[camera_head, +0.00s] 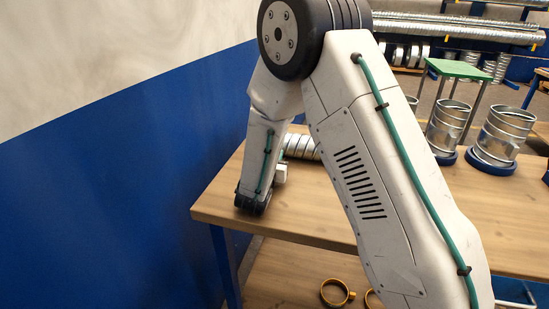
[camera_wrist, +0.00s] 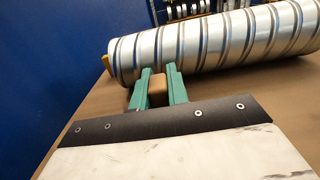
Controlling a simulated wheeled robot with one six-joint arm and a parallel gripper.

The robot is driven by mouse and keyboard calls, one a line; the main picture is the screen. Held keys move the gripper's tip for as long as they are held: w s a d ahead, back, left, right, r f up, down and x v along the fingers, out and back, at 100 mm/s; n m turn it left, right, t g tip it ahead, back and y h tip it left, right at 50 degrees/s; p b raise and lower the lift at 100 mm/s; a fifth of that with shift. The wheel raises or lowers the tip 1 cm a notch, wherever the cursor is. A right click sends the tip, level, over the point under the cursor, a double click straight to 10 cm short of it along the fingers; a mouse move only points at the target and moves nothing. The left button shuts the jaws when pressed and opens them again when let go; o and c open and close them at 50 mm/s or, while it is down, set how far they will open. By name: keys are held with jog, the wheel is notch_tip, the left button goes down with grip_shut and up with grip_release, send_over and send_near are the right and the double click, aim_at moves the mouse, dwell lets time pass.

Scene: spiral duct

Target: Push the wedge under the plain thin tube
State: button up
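In the wrist view, my gripper (camera_wrist: 159,72) has its two green fingers on either side of a brown wooden block, which looks like the wedge (camera_wrist: 158,92). The fingers appear to touch both its sides. Just beyond the fingertips lies a large silvery tube with spiral ribs (camera_wrist: 208,45), on its side across the bench. I cannot tell whether the wedge or fingertips touch it. In the head view, part of this tube (camera_head: 302,147) shows behind my arm, and my gripper is hidden.
A yellow-orange piece (camera_wrist: 106,65) sits at the tube's left end. The wooden bench (camera_head: 300,205) has a blue wall on its left. Upright ducts on blue bases (camera_head: 502,137) and a green-topped stand (camera_head: 459,69) are to the right. Yellow rings (camera_head: 336,293) lie on the lower shelf.

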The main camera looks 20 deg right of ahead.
jog(key=o, duration=0.5)
jog(key=v, duration=0.7)
jog(key=shift+s+a, duration=0.2)
jog(key=shift+s, duration=0.05)
jog(key=s+d+r+m+g+h, duration=0.3)
jog(key=s+d+r+m+g, duration=1)
jog(key=s+d+m, duration=0.3)
jog(key=s+a+m+g+y, duration=0.3)
jog(key=s+m+y, duration=0.45)
jog(key=s, duration=0.65)
jog(key=s+a+m+t+y, duration=0.1)
jog(key=s+a+y, duration=0.1)
jog(key=a, duration=0.1)
jog(key=s+a+r+m+t+y, duration=0.1)
jog(key=s+a+m+y, duration=0.1)
jog(key=a, duration=0.1)
jog(key=s+a+r+m+y, duration=0.1)
jog(key=s+a+m+y, duration=0.1)
jog(key=shift+s+a+r+t, duration=0.1)
jog(key=shift+s+a+t, duration=0.25)
jog(key=shift+a+t, duration=0.05)
